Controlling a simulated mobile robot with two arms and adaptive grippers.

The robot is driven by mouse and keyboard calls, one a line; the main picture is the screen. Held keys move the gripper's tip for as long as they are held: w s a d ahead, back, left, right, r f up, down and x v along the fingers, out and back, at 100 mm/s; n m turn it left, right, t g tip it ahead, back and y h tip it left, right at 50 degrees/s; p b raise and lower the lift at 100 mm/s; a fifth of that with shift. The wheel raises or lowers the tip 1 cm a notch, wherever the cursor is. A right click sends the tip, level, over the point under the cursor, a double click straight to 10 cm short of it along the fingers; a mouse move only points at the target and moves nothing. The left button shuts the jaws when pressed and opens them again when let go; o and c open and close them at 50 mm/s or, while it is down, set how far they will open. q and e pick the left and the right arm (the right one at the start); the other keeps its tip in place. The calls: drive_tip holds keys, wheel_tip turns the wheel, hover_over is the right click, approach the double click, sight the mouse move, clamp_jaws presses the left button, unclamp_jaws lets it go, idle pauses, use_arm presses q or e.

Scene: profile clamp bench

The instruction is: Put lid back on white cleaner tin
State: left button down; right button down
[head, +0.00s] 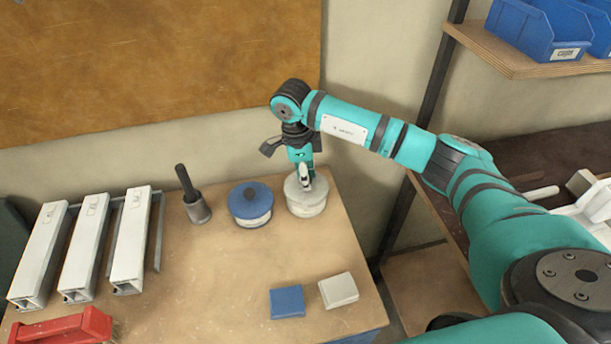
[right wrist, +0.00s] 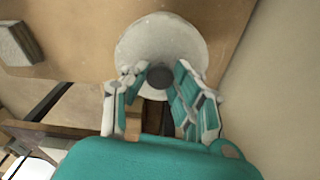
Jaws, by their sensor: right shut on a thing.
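The white cleaner tin (head: 307,209) stands near the back right of the bench, right of a blue tin. Its white lid (head: 292,187) is at the tin's top, level or nearly so; I cannot tell whether it is fully seated. My right gripper (head: 306,181) points down over the lid, shut on its knob. In the right wrist view the lid (right wrist: 150,40) is a pale disc with a dark knob (right wrist: 160,77) between the fingertips of my right gripper (right wrist: 160,74). The tin's body is hidden there. My left gripper is not in view.
A blue tin (head: 250,205) with lid and a dark-handled brush (head: 193,196) stand left of the white tin. White profiles (head: 90,245) and a red clamp (head: 62,329) lie at left. Blue (head: 287,302) and whitish (head: 338,290) blocks lie in front. The bench middle is clear.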

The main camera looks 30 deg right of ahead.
idle(0.4)
drive_tip(key=c, duration=0.5)
unclamp_jaws()
drive_tip(key=shift+r+p, duration=1.9)
drive_tip(key=shift+r, duration=1.55)
clamp_jaws()
